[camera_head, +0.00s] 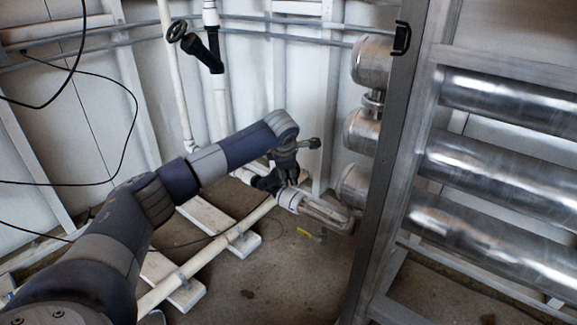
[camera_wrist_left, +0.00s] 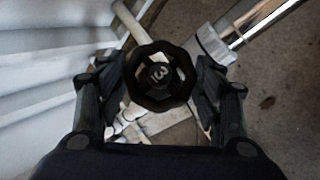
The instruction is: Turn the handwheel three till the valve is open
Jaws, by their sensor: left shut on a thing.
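In the head view my left gripper (camera_head: 286,174) reaches down to a black valve (camera_head: 266,182) on the low white pipe. The gripper hides most of the wheel there. I cannot tell from these views how far the valve is open. My right gripper is not in view.
Another black handwheel (camera_head: 177,31) sits on a pipe at the upper left. A metal frame post (camera_head: 385,160) and large shiny cylinders (camera_head: 500,160) stand on the right. Black cables hang at the left.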

